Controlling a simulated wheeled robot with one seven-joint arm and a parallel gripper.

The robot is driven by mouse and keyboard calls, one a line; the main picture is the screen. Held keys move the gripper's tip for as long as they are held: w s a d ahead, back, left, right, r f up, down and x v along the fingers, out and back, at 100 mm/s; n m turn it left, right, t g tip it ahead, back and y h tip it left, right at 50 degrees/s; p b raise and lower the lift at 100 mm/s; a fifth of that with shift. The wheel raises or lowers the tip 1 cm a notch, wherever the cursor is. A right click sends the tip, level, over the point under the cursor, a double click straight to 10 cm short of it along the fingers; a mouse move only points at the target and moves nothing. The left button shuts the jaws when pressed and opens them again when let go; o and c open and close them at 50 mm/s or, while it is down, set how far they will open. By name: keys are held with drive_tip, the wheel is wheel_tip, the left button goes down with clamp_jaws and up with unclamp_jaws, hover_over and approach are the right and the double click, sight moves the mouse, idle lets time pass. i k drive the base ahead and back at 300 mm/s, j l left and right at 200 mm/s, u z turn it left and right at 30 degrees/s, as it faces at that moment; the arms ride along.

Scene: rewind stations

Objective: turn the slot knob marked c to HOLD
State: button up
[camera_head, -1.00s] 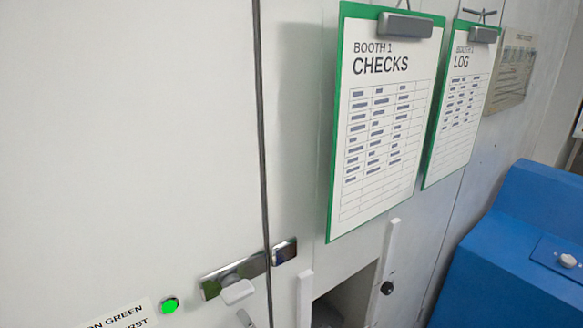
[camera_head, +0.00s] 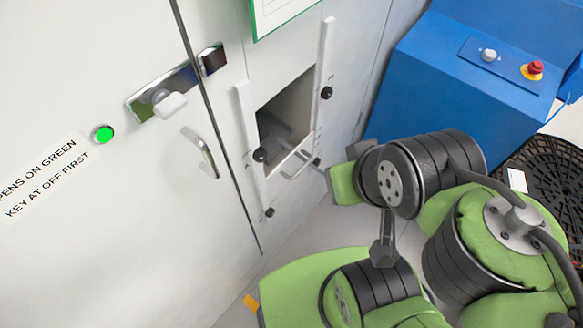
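Small black knobs sit around a square wall opening: one on the right (camera_head: 327,93), one at its lower left corner (camera_head: 260,155), and one lower down (camera_head: 269,212). A small dark knob-like part also shows at the lower right (camera_head: 317,161). Any letters or position words beside them are too small to read, so I cannot tell which is marked c or how it is set. My green and black arm fills the lower right, to the right of and below the opening. I make out no gripper fingers.
The opening (camera_head: 290,105) has white side rails and a grey shape inside. To its left are a door handle (camera_head: 203,155), a latch (camera_head: 168,102) and a lit green lamp (camera_head: 103,133). A blue cabinet (camera_head: 420,75) with a white knob (camera_head: 488,55) and red button (camera_head: 535,68) stands right.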

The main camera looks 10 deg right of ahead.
sight(271, 211)
drive_tip(key=u, duration=0.6)
drive_tip(key=j+u, duration=0.2)
drive_tip(key=u, duration=0.15)
drive_tip(key=j+u, duration=0.4)
drive_tip(key=u, duration=0.25)
